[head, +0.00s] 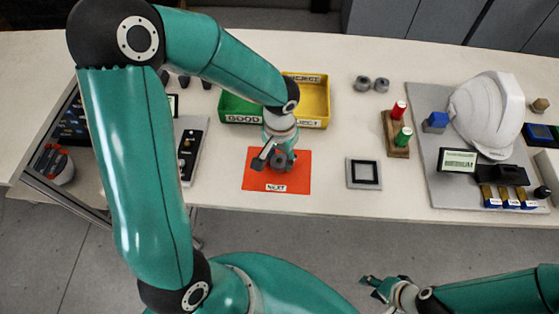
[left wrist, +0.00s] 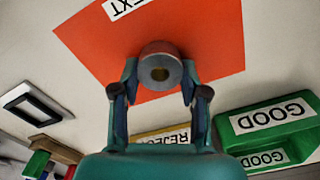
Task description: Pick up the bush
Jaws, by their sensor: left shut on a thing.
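The bush is a grey metal ring with a hole in its middle; it shows in the left wrist view (left wrist: 160,66) between the two fingers. My left gripper (head: 273,159) is shut on it, over the orange mat marked NEXT (head: 300,178). In the head view the fingers and wrist partly hide the bush. I cannot tell whether it touches the mat. My right gripper (head: 371,287) is empty in front of the table's near edge, its fingers apart.
Behind the mat stand a green GOOD bin (head: 238,108) and a yellow REJECT bin (head: 314,98). A grey square frame (head: 364,173) lies to the right. Two grey rings (head: 372,84) stand farther back. A white helmet shell (head: 488,112) sits on a grey board at the right.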

